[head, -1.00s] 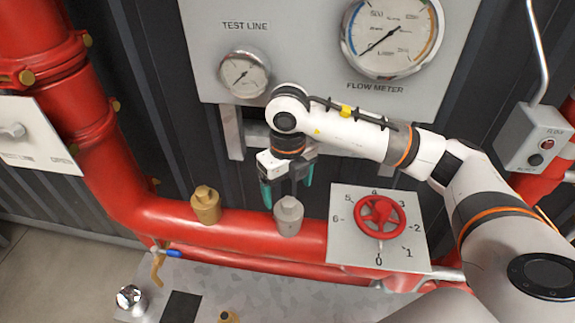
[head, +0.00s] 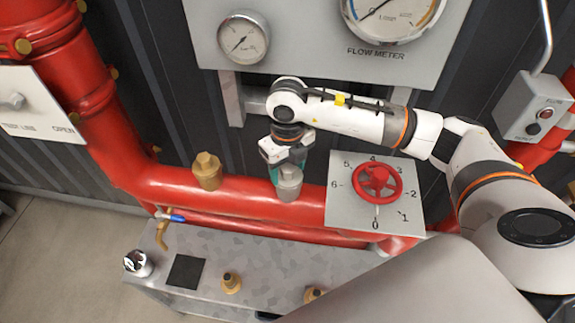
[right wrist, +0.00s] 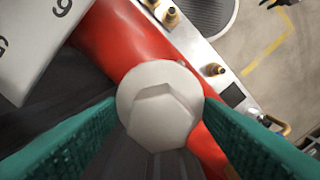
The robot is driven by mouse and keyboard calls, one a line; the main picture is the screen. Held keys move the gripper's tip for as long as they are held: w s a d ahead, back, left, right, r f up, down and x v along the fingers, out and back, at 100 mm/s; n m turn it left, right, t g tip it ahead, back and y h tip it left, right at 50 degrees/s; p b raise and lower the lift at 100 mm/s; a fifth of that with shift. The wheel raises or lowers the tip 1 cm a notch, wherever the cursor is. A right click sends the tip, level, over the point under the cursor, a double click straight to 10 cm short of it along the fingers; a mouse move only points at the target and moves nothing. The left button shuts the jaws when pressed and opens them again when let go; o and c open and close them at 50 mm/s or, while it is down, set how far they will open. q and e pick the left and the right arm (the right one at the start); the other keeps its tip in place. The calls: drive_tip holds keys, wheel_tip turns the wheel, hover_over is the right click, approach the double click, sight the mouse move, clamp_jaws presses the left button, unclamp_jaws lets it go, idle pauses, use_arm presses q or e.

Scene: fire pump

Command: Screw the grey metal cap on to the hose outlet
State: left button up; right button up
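The grey metal cap (head: 289,183) has a hexagonal top and a round flange. It stands upright over the red pipe, right of a brass cap (head: 207,170). My right gripper (head: 288,168) reaches down onto it from above. In the right wrist view the grey cap (right wrist: 160,105) fills the gap between the teal fingers, which appear to touch its sides. The hose outlet under the cap is hidden, and I cannot tell whether the thread is engaged. My left gripper is not in view.
A red handwheel (head: 377,182) on a numbered plate stands close right of the gripper. The gauge panel (head: 300,40) is behind and above. Below is a grey metal bench (head: 205,250) with a chrome fitting (head: 137,263), a black square (head: 186,271) and brass fittings (head: 231,283).

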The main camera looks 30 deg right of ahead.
drive_tip(key=shift+o, duration=1.2)
drive_tip(key=c, duration=0.4)
drive_tip(key=m, duration=0.6)
drive_tip(key=shift+d, duration=0.1)
drive_tip(key=shift+m, duration=0.3)
drive_tip(key=m+p, duration=0.1)
drive_tip(key=m, duration=0.3)
drive_tip(key=shift+r, duration=0.1)
drive_tip(key=shift+m, duration=1.7)
drive_tip(key=o, duration=1.5)
